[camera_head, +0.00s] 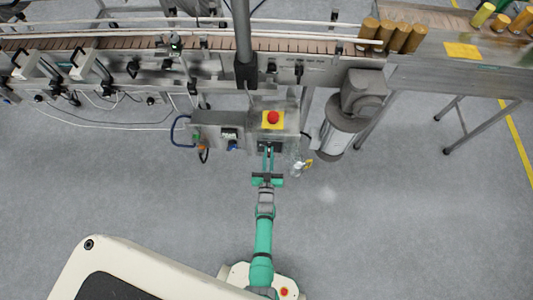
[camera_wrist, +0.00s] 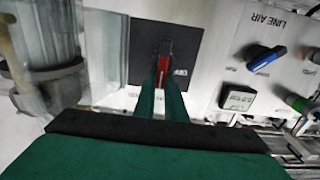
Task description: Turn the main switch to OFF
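The main switch (camera_wrist: 164,65) is a red handle on a black square plate (camera_wrist: 190,45) in the wrist view. The handle lies roughly upright in that picture. Small white lettering beside it is too blurred to read surely. My gripper (camera_wrist: 164,78) has its two green fingers on either side of the handle, with no clear gap beside it, so it looks shut on it. The fingers hide part of the handle. In the head view my gripper (camera_head: 269,146) reaches the dark switch plate below the yellow-and-red emergency stop (camera_head: 273,118); the handle itself is hard to make out there.
A blue LINE AIR knob (camera_wrist: 266,58) and a small display (camera_wrist: 237,97) sit right of the switch. A glass cylinder (camera_wrist: 45,40) stands at left.

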